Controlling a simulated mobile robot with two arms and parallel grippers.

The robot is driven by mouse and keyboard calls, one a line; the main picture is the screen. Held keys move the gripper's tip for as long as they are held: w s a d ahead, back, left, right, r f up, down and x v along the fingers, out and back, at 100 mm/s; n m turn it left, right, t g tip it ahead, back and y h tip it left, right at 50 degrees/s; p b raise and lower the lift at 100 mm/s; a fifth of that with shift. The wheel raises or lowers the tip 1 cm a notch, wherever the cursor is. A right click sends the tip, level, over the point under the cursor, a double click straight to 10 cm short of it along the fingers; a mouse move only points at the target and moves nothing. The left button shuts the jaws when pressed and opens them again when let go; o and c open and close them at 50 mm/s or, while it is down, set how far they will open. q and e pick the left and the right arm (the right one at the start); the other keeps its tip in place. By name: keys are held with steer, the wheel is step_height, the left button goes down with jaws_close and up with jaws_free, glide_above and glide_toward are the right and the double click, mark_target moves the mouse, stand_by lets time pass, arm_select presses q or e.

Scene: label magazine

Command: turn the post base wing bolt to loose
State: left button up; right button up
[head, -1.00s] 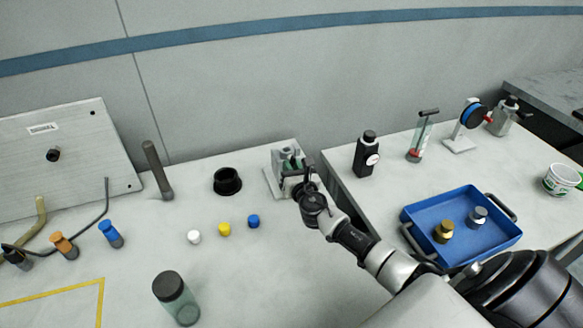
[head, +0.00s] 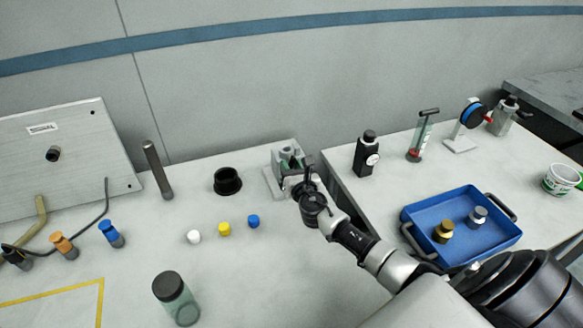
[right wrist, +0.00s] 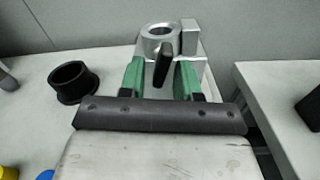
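The post base (head: 283,181) is a grey metal block with a round socket, near the right end of the left table; it also shows at the top of the right wrist view (right wrist: 190,72). Its wing bolt (right wrist: 164,66) is a black, slightly tilted lever on the near face of the block. My right gripper (right wrist: 160,72) has green fingers, one on each side of the wing bolt, with a visible gap to it. It is open and close to the base. In the head view my wrist partly hides the fingers and the bolt. My left gripper is not in view.
A black round holder (head: 227,181) stands left of the base. White (head: 194,237), yellow (head: 224,229) and blue (head: 253,221) caps lie in front. A black bottle (head: 366,155) and a blue tray (head: 462,254) are on the right table, across a gap.

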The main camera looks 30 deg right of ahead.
steer(key=v, duration=1)
steer(key=shift+s, duration=0.4)
steer(key=shift+m, duration=0.7)
steer(key=b+x, duration=0.3)
steer(key=r+b+x, duration=0.1)
steer(key=b+x, duration=0.2)
steer(key=x, duration=0.1)
steer(key=r+b+x, duration=0.1)
steer(key=b+x, duration=0.2)
steer(key=shift+w+d, duration=0.2)
steer(key=shift+w, duration=0.15)
